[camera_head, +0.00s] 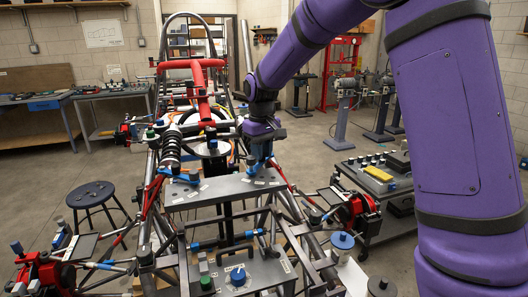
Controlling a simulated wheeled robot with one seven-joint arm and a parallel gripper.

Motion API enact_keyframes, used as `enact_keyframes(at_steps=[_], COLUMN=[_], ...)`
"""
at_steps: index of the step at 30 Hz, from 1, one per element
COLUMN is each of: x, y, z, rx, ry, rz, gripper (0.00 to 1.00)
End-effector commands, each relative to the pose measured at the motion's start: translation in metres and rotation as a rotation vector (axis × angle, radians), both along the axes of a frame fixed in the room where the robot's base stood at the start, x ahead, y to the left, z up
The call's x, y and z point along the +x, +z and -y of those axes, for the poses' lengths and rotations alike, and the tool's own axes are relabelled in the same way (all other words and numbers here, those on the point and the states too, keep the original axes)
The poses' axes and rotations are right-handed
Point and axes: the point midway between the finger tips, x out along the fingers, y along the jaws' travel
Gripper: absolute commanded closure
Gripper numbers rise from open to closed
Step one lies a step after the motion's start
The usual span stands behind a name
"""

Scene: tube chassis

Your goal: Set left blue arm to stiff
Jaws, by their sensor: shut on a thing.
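The tube chassis (190,262) fills the lower middle of the picture, with a grey plate (225,186) across it that carries small white labels. A blue arm (182,177) shows at the plate's left end, below a coil spring damper (170,150). My gripper (262,164) is at the plate's right end, pointing down, at another small blue part (273,163). It appears shut on that blue part, mostly hidden by the purple wrist. The label text is too small to read, so I cannot tell which setting either blue arm is at.
Red brake parts (358,208) stick out at the right, and a grey box with knobs (240,275) sits in front. A stool (92,198) stands left, a tool cart (378,180) right. Floor is clear at the back left.

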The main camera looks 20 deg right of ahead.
Motion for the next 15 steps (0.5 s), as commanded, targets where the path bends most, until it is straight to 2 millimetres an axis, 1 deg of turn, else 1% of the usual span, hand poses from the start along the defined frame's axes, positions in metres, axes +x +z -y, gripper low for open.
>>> enact_keyframes(at_steps=[8, 9, 11, 12, 15], x=[0.0005, 0.0005, 0.0005, 0.0004, 0.0003], y=[0.0007, 0.0007, 0.0006, 0.0006, 0.0004], z=[0.0002, 0.0002, 0.0002, 0.0002, 0.0001], rx=[-0.001, 0.000, -0.001, -0.001, 0.000], ry=[-0.004, -0.004, -0.003, -0.003, -0.003], rz=[0.001, 0.002, 0.001, 0.001, 0.001], gripper=[1.00, 0.70, 0.57, 0.52, 0.52])
